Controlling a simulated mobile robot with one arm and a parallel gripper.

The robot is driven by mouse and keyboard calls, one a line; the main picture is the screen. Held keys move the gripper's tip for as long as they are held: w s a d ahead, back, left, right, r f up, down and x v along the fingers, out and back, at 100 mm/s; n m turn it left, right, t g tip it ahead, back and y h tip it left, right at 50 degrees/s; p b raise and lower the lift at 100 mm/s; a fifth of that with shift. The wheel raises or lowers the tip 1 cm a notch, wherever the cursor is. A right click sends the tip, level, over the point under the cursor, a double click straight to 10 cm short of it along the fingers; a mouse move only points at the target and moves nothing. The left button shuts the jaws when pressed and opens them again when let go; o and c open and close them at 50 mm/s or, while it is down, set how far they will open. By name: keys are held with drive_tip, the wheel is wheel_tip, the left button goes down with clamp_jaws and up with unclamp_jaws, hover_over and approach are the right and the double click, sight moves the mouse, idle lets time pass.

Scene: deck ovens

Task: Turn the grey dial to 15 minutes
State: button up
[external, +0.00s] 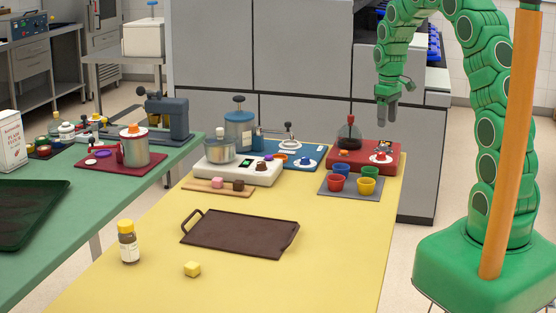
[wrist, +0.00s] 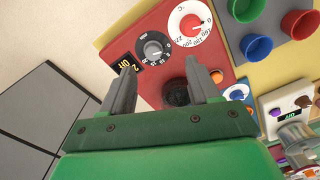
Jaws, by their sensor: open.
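The grey dial (wrist: 153,49) sits on a dark round scale on a red unit (wrist: 120,32) in the wrist view. Its pointer setting is too small to read surely. A small black display (wrist: 125,68) beside it shows amber characters that seem to include "Off". In the external view the red unit (external: 338,158) stands at the table's far right, and the grey dial is hard to make out. My gripper (external: 387,116) is open and empty, above and behind the unit. In the wrist view my gripper (wrist: 160,65) has its fingers apart, with the dial just beyond the fingertips; nothing touches it.
A red dial (wrist: 189,25) on a white scale is close to the grey one. An orange knob (wrist: 236,93) and a dark flask (external: 348,136) are on the same unit. Coloured cups (external: 366,186) stand in front. Grey cabinets (external: 300,45) rise behind the table.

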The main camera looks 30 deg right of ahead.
sight(384, 147)
drive_tip(key=shift+w+d+f, duration=0.25)
drive_tip(key=shift+w+f, duration=0.15)
drive_tip(key=shift+w, duration=0.05)
drive_tip(key=shift+w+d+f, duration=0.2)
drive_tip(key=shift+w+f, duration=0.15)
drive_tip(key=shift+w, duration=0.1)
drive_tip(key=shift+f, duration=3.85)
drive_tip(key=shift+c, duration=0.3)
drive_tip(key=c, duration=1)
